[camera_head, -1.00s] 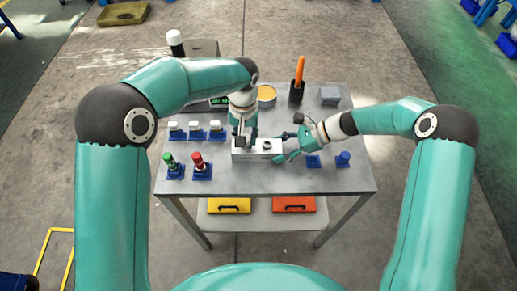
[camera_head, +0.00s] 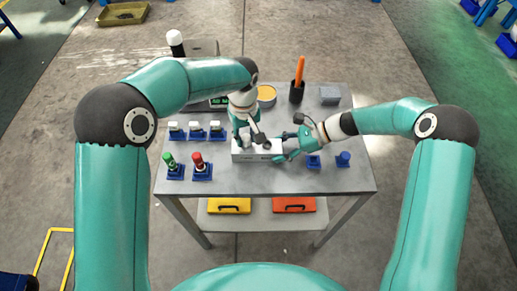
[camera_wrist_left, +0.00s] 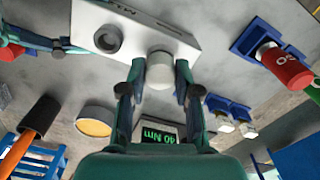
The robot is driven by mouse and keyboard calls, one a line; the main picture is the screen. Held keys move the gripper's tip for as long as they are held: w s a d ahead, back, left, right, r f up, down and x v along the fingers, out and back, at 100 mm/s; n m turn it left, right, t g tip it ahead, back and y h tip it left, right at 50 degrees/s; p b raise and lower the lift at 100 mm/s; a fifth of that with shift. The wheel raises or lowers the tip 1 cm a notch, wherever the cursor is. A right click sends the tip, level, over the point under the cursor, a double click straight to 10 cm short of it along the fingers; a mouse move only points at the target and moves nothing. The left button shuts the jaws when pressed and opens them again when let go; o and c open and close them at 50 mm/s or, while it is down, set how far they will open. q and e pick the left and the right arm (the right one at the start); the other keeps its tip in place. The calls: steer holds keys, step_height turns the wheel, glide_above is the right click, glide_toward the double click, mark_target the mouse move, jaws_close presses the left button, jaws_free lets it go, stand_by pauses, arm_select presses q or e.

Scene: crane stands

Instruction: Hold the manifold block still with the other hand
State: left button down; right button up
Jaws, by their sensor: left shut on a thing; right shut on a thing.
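The pale manifold block (camera_head: 240,156) lies near the middle of the grey table, and its top and a dark ring-shaped port (camera_wrist_left: 108,38) show in the left wrist view. My left gripper (camera_head: 256,138) is over the block. In the left wrist view its fingers (camera_wrist_left: 161,88) are shut around a white cylindrical cap (camera_wrist_left: 160,70) at the block. I cannot tell how deep the cap sits. My right gripper (camera_head: 279,147) is shut at the block's right end. The left gripper hides part of the block's top in the head view.
Red (camera_head: 200,165) and green (camera_head: 171,164) fittings stand in blue holders at left, with several white-topped ones (camera_head: 196,130) behind. Blue holders (camera_head: 343,159) stand at right. An orange-handled tool (camera_head: 299,72), a yellow round container (camera_head: 266,94) and a "40 Nm" display (camera_wrist_left: 160,136) are behind.

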arm_select(q)
steer(key=shift+r, duration=0.1)
steer(key=n, duration=0.5)
stand_by(0.3)
steer(key=n, duration=0.5)
steer(key=n, duration=0.5)
steer(key=shift+r, duration=0.1)
steer(key=shift+n, duration=0.4)
